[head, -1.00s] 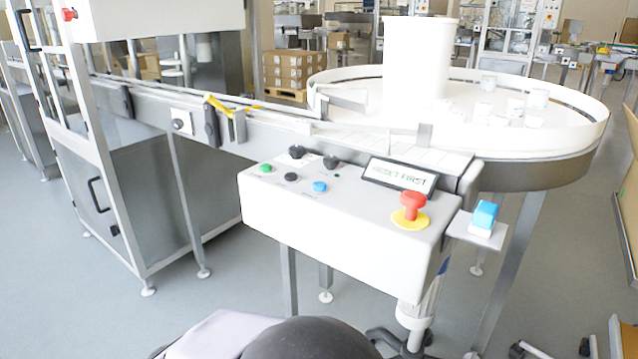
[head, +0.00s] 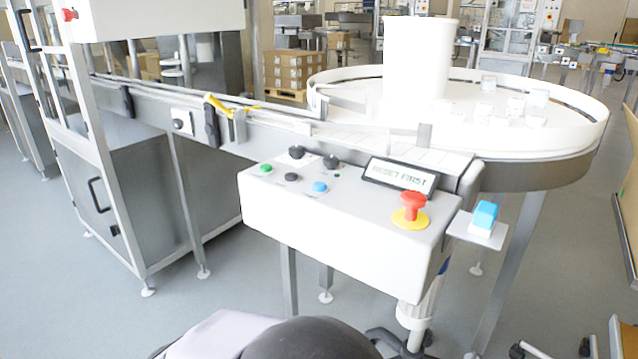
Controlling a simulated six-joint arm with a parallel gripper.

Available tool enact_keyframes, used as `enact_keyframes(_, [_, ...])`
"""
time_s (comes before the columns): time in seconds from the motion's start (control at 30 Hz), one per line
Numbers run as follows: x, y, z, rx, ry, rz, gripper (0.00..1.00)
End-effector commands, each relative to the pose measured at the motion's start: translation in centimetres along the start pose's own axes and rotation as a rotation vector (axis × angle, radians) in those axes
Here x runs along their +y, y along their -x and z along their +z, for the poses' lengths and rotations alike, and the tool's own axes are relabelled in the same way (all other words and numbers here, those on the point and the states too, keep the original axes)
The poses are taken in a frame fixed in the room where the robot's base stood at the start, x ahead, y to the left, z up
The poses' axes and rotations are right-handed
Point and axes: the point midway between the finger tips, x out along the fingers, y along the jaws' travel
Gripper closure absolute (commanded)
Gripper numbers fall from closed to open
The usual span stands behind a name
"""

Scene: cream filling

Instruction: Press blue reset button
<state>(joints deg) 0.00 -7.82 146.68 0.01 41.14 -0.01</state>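The blue reset button (head: 320,187) is a small round button on the top face of the white control box (head: 330,230). A green button (head: 266,168) and several black knobs sit to its left and behind it. A display (head: 400,175) on the box reads "RESET FIRST". A red mushroom button (head: 412,206) on a yellow base stands to the right. My gripper is not in view, and nothing touches the blue button.
A blue-and-white block (head: 486,214) sits on a small side shelf (head: 470,233) right of the box. A white round turntable (head: 350,95) with several jars and a conveyor (head: 280,128) lie behind. The space above the box is clear.

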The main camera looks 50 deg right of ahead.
Motion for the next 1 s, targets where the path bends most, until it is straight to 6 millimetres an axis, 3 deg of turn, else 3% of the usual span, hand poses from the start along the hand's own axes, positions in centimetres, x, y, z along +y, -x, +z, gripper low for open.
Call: enact_keyframes(1.0, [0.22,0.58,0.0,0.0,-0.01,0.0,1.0])
